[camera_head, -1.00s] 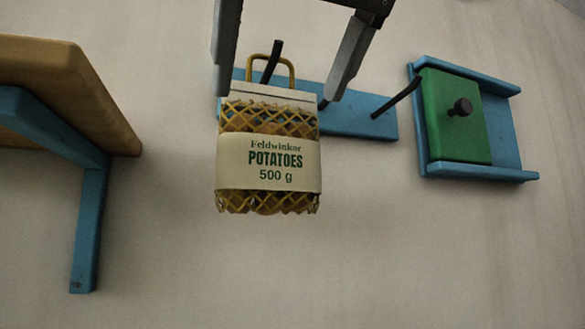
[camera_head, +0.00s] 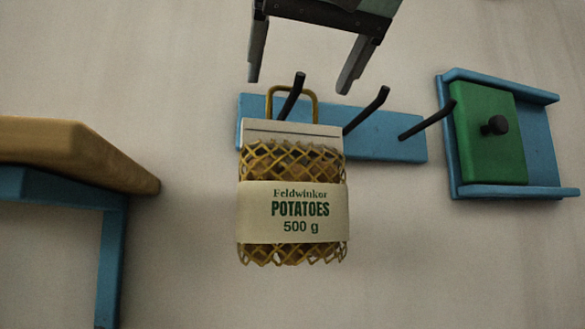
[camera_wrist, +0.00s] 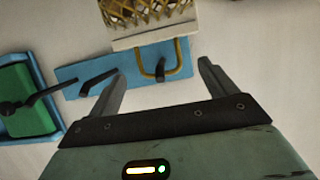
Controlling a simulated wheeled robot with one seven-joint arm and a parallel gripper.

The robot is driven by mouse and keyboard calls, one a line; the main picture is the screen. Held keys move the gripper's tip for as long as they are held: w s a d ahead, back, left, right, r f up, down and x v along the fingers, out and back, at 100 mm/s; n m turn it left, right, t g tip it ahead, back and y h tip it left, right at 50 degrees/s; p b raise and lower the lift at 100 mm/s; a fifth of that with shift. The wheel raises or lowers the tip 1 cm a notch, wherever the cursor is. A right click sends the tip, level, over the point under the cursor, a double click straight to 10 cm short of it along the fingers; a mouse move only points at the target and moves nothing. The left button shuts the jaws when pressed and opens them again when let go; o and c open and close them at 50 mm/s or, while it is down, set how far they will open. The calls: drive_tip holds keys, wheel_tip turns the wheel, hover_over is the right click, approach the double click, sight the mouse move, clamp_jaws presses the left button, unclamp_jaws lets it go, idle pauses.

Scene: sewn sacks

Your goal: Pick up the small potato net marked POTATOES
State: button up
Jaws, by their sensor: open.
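The small potato net (camera_head: 292,160) has yellow mesh, a pale top strip and a cream band reading "Feldwinkor POTATOES 500 g". Its yellow loop handle (camera_head: 312,97) hangs on the left black peg (camera_head: 291,97) of a blue wall rail (camera_head: 375,137). My gripper (camera_head: 299,88) is open and empty, with its fingers pointing down just above the handle and peg in the head view. In the wrist view, the net (camera_wrist: 150,18) is at the top edge, partly cut off. The handle (camera_wrist: 149,73) lies beyond and between the open fingertips (camera_wrist: 162,72).
Two more black pegs (camera_head: 368,108) on the rail are bare. A green panel with a black knob (camera_head: 494,125) sits in a blue wall frame (camera_head: 540,140) at right. A wooden shelf (camera_head: 75,145) on a blue bracket (camera_head: 110,250) juts out at left. The wall below the net is clear.

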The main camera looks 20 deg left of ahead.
sight(297, 91)
drive_tip(key=shift+p+x, duration=1.65)
drive_tip(key=shift+x, duration=1.2)
drive_tip(key=shift+f, duration=0.1)
drive_tip(key=c, duration=1.8)
clamp_jaws()
drive_tip(key=shift+r, duration=0.2)
